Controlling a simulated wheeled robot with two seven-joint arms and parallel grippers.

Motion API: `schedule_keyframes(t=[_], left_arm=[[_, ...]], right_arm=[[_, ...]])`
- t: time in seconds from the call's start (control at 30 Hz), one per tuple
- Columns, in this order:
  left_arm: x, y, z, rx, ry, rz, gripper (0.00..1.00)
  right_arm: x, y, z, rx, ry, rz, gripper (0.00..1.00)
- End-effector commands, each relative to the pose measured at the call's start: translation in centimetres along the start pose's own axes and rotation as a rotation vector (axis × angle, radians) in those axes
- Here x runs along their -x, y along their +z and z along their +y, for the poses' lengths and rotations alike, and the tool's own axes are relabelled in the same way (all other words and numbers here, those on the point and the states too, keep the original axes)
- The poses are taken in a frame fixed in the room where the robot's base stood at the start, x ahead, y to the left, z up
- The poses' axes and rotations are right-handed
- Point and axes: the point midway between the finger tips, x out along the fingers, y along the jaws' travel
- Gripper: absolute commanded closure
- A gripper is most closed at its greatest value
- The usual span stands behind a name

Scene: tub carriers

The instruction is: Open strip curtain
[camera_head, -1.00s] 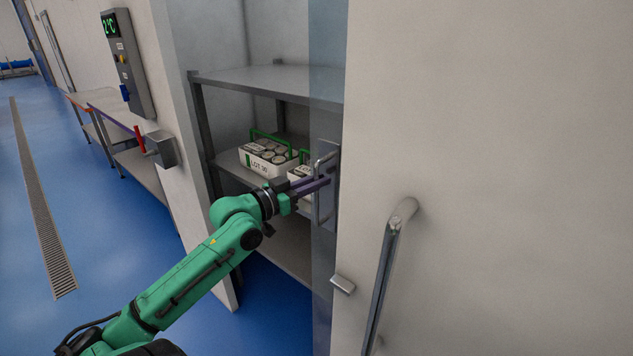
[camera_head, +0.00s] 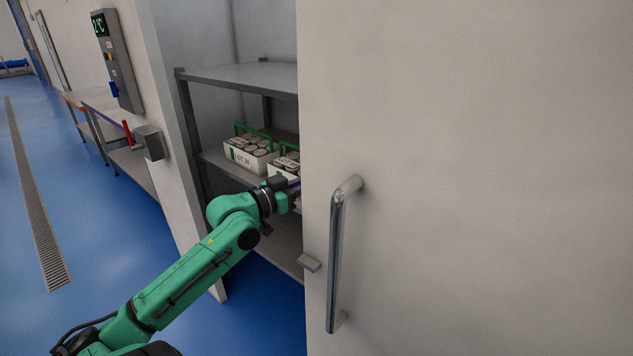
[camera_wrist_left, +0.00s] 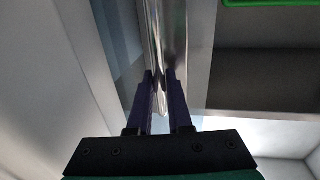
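My left gripper (camera_wrist_left: 160,88) reaches past the edge of the large pale door. Its fingertips are hidden behind that door in the head view, where its wrist and finger bases (camera_head: 284,192) still show. A bluish see-through sheet, the strip curtain (camera_wrist_left: 122,45), shows to the left of the bar. The curtain is hidden in the head view. My right gripper is not in view.
The pale door (camera_head: 480,150) with its long handle (camera_head: 336,260) fills the right side. Behind the opening stands a grey shelf rack (camera_head: 240,75) with white tubs (camera_head: 250,158). A wall post carries a display box (camera_head: 117,60). Blue floor is clear at left.

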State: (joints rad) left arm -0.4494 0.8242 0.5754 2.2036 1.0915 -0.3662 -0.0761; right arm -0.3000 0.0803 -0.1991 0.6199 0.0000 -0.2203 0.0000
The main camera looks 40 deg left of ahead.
Motion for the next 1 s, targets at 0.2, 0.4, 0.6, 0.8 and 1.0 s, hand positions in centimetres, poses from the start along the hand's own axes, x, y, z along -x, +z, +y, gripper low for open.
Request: schedule_keyframes(t=[0.2,0.4,0.6,0.8,1.0], left_arm=[[0.0,0.1,0.0,0.002,0.000,-0.001,0.53],[0.1,0.1,0.0,0.002,-0.001,-0.001,0.53],[1.8,0.5,-0.1,0.005,-0.002,-0.002,0.53],[5.5,0.7,0.0,0.004,-0.004,-0.002,0.53],[11.0,0.7,0.0,0.003,-0.007,0.003,0.53]], right_arm=[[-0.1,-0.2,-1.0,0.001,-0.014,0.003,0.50],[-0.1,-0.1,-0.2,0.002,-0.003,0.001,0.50],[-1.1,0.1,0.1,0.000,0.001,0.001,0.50],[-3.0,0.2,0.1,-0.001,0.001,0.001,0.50],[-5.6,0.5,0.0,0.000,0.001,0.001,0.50]])
